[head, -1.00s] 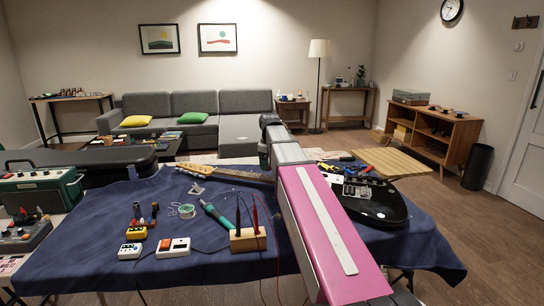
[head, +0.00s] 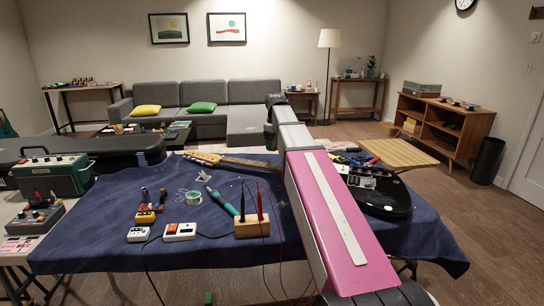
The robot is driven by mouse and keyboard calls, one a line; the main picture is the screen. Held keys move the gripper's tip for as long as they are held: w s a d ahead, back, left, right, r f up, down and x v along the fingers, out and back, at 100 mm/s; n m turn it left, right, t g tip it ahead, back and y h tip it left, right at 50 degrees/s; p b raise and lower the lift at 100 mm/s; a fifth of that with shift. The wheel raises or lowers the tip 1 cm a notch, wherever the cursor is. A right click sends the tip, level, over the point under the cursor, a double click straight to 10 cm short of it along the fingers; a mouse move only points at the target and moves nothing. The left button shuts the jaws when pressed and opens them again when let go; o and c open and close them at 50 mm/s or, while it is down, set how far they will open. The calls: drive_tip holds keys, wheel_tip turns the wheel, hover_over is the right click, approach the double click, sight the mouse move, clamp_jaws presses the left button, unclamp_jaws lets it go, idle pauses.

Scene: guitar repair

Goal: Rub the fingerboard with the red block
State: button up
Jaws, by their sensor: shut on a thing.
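The electric guitar lies across the blue-covered table. Its dark body (head: 385,198) shows to the right of my arm, and its neck with the fingerboard (head: 245,162) runs left from behind my arm to the pale headstock (head: 203,157). My pink and grey arm reaches out over the table and covers the middle of the guitar. My gripper is hidden behind the arm, so its jaws do not show. The red block is not visible, and contact with the fingerboard cannot be seen.
A green amplifier (head: 50,176) is at the far left. Pliers (head: 368,161) lie beyond the guitar body.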

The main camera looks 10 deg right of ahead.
drive_tip(key=shift+w+d+f, duration=0.1)
drive_tip(key=shift+w+f, duration=0.1)
idle(0.3)
